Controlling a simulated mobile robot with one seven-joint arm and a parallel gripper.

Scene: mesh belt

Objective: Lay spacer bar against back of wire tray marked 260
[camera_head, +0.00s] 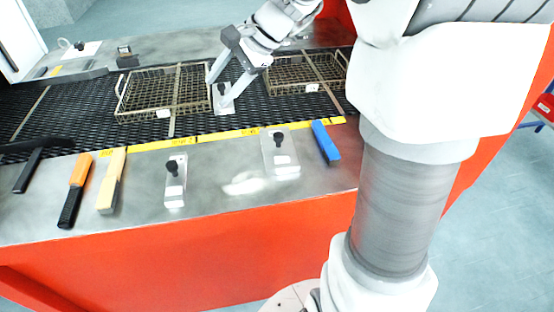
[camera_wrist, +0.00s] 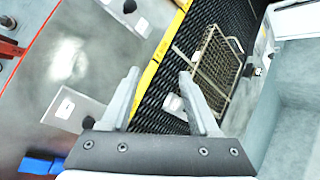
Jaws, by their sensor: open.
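Two wire trays sit on the black mesh belt: a left one (camera_head: 140,92) and a right one (camera_head: 285,75), each with a white tag too small to read. One tray also shows in the wrist view (camera_wrist: 217,68). A pale plate with a dark knob (camera_head: 222,103) lies on the belt between the trays; I cannot tell whether it is the spacer bar. My gripper (camera_head: 221,88) is at this plate, its fingers apart. The wrist view shows the open fingers (camera_wrist: 160,78), with a small pale piece (camera_wrist: 172,102) partly behind one; contact is unclear.
Two similar knobbed plates lie on the metal bench, one left (camera_head: 174,192) and one right (camera_head: 279,160). A blue bar (camera_head: 326,142), an orange-handled tool (camera_head: 80,172) and a cream-handled tool (camera_head: 111,180) lie there too. A yellow strip (camera_head: 240,133) edges the belt.

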